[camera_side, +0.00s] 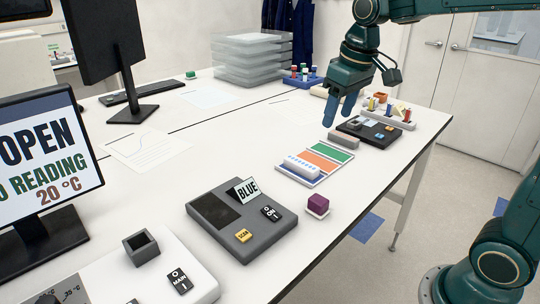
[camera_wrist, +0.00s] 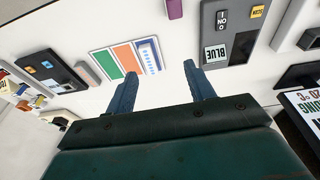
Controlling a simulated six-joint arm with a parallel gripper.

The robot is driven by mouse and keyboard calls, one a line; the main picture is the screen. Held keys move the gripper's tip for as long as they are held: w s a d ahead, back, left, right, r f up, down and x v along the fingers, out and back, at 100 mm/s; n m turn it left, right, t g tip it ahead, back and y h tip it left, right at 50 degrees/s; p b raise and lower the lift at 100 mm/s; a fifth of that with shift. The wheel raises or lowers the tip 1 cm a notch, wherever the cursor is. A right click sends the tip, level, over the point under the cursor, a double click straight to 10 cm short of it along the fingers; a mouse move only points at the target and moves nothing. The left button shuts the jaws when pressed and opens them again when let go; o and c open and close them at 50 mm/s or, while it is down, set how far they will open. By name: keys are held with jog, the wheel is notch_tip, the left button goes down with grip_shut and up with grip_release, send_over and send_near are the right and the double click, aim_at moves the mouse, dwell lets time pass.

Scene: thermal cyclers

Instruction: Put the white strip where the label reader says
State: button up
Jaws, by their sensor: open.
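The white strip (camera_side: 302,165) lies on the blue zone at the near end of a colour board (camera_side: 325,172) with orange and green zones beyond it. The strip (camera_wrist: 150,56) also shows at the board's right end in the wrist view. The label reader (camera_side: 213,211) is a dark grey box with a yellow SCAN button, an I/O switch and an upright card (camera_side: 247,189) reading BLUE. My gripper (camera_side: 342,105) points down above the table, beyond the green end of the board. Its fingers (camera_wrist: 161,88) are apart with nothing between them.
A grey block (camera_side: 343,140) sits beside the green end. A monitor (camera_side: 45,155) reads OPEN and 20 °C.

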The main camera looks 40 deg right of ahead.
jog(key=s+a+f+t, duration=0.1)
jog(key=s+a, duration=0.1)
jog(key=s, duration=0.7)
jog(key=s+a+f+t, duration=0.2)
jog(key=s, duration=0.6)
jog(key=shift+s, duration=0.35)
